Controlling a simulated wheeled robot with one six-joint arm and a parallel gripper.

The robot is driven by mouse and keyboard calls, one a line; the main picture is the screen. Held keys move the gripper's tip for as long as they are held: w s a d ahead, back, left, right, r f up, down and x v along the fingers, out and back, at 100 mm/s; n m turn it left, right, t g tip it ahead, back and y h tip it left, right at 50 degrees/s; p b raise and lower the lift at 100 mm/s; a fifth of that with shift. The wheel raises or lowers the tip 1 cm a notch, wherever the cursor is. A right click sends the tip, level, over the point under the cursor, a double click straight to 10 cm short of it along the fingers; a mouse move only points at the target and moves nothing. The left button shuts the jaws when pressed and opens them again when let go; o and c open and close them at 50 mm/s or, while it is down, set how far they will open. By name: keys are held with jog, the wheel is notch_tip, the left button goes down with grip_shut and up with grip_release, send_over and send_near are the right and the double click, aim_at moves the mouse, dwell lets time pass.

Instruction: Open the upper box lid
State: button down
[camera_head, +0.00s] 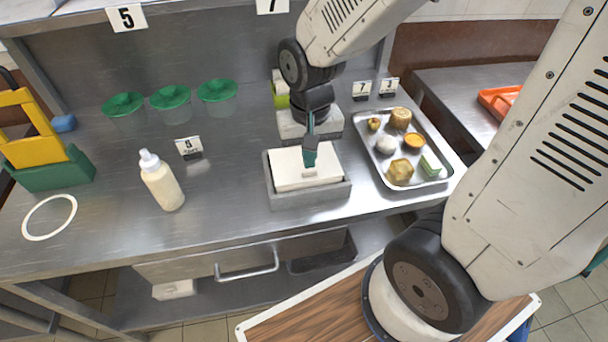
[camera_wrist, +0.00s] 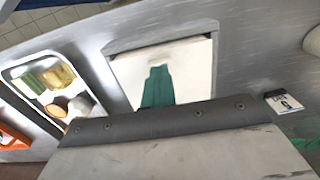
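A grey box (camera_head: 284,199) stands near the front edge of the steel counter. Its white lid (camera_head: 290,178) lies on top, with a small pale piece at the middle, near the front. In the wrist view, the white lid (camera_wrist: 192,66) fills the middle. My gripper (camera_head: 309,164), with teal fingers, points down over the lid, with its tips close to the pale piece. It also shows in the wrist view (camera_wrist: 158,72) as one teal shape over the lid. I cannot tell whether the tips touch the lid or whether a gap lies between the fingers.
A metal tray (camera_head: 440,187) with food pieces stands close on the right. A cream squeeze bottle (camera_head: 163,183) stands on the left, near a number card (camera_head: 188,147). Green-lidded bowls (camera_head: 170,97) stand behind. A drawer handle (camera_head: 246,268) sticks out below the counter. Counter between bottle and box is clear.

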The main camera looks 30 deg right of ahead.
jog(key=shift+w+d+r, duration=0.1)
jog(key=shift+w+r, duration=0.1)
jog(key=shift+r, duration=0.45)
jog(key=shift+w+r, duration=0.15)
jog(key=shift+r, duration=0.45)
jog(key=shift+w+d+r, duration=0.1)
jog(key=shift+w+r, duration=0.2)
jog(key=shift+r, duration=0.3)
jog(key=shift+w+d+r, duration=0.1)
jog(key=shift+w+r, duration=0.3)
jog(key=shift+r, duration=0.15)
jog(key=c, duration=1.1)
grip_release()
jog(key=shift+r, duration=4.5)
